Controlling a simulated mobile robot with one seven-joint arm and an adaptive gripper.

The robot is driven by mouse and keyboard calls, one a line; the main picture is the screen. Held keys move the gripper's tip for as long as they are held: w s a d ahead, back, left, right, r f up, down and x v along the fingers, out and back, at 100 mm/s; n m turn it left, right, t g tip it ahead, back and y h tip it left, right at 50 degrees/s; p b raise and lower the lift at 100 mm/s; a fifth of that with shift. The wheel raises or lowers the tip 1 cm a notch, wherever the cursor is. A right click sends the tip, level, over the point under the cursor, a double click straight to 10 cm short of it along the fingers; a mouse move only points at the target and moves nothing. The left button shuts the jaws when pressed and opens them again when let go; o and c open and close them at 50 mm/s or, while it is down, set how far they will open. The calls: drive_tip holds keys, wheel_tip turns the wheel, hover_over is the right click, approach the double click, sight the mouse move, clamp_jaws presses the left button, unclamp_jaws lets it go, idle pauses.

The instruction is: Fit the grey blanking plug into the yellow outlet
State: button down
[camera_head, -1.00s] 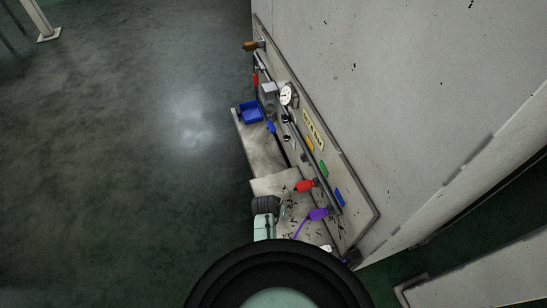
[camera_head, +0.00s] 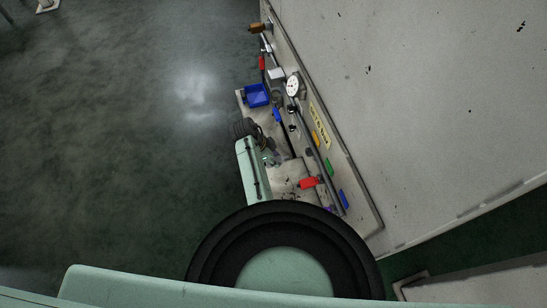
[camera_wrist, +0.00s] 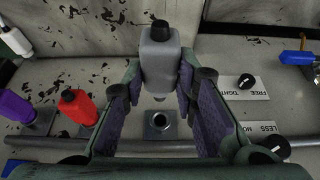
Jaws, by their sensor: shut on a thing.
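In the wrist view my gripper (camera_wrist: 159,68) is shut on the grey blanking plug (camera_wrist: 160,58), a grey block with a black cap. The plug's lower tip shows between the fingers. Below it in the picture is an open round metal outlet (camera_wrist: 160,122) on a square base, apart from the tip. No yellow shows on this outlet, so I cannot tell its colour there. In the head view a yellow-orange tag (camera_head: 316,138) is on the panel, above a green and a blue tag. My arm hides much of the bench near the gripper there.
Left of the outlet stand a red plug (camera_wrist: 77,108) and a purple plug (camera_wrist: 20,108). A blue-handled part (camera_wrist: 297,57) and black knobs (camera_wrist: 246,82) are on the right. A rail (camera_wrist: 60,144) runs along the panel. A blue bin (camera_head: 256,95) sits on the bench.

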drive_tip(key=shift+w+d, duration=0.4)
drive_tip(key=shift+d, duration=0.45)
drive_tip(key=shift+w+d, duration=0.35)
drive_tip(key=shift+d, duration=0.55)
drive_tip(key=shift+w+d, duration=0.4)
drive_tip(key=shift+d, duration=0.45)
drive_tip(key=shift+w+d, duration=0.3)
drive_tip(key=shift+d, duration=0.4)
drive_tip(key=shift+w+d, duration=0.25)
drive_tip(key=shift+d, duration=0.45)
drive_tip(key=shift+w+d, duration=0.1)
drive_tip(key=shift+d, duration=0.15)
drive_tip(key=c, duration=1.2)
unclamp_jaws()
drive_tip(key=v, duration=1.2)
